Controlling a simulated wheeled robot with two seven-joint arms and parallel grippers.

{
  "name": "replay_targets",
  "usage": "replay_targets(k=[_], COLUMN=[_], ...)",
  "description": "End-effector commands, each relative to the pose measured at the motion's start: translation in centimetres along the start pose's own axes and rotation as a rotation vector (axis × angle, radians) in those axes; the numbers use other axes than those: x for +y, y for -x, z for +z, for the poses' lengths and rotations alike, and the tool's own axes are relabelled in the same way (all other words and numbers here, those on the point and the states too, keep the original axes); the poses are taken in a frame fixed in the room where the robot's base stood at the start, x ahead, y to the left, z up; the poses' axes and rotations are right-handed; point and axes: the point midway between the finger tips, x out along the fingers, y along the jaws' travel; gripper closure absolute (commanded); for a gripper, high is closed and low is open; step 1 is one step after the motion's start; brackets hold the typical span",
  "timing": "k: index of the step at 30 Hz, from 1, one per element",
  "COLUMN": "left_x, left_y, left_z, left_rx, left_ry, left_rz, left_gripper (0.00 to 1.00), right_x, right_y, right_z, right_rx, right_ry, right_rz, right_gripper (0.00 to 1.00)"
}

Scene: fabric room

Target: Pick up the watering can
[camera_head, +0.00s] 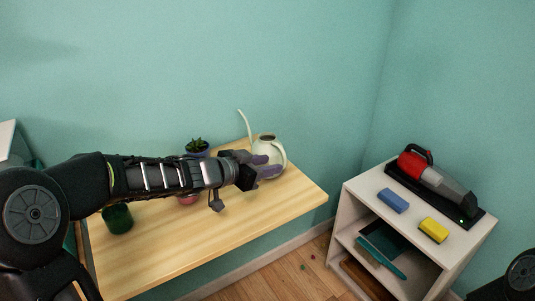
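The watering can (267,145) is pale cream with a long thin spout rising to the left and a curved handle on its right. It stands upright at the back right part of the wooden table (245,215). My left gripper (267,166) reaches across the table from the left. Its two purplish fingers look spread apart, in front of the can's lower body and close to the handle. They hide part of the can; I cannot tell whether they touch it. My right gripper is not in view.
A potted succulent (197,147) stands behind my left arm, and a dark green cup (118,218) stands in front of it. A white shelf (350,215) at right holds a red handheld vacuum (418,168), a blue block (393,201) and a yellow block (433,230). The table's front right is clear.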

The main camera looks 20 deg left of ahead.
Motion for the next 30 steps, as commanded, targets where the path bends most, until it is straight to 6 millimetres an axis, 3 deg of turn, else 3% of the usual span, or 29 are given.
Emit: replay_targets(k=[8, 19, 30], left_x=[0.1, 0.0, 0.0], left_y=[-2.5, -3.0, -7.6], left_z=[0.1, 0.1, 0.0], left_rx=[0.000, 0.000, 0.000], left_ry=[-0.001, 0.000, 0.000], left_rz=[0.002, 0.001, 0.002], left_gripper=[0.65, 0.65, 0.65], right_x=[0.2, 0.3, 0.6], right_y=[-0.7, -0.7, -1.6], right_z=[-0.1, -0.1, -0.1], right_rx=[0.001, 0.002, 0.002], right_ry=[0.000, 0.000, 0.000], right_rz=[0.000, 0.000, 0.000], right_gripper=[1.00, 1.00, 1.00])
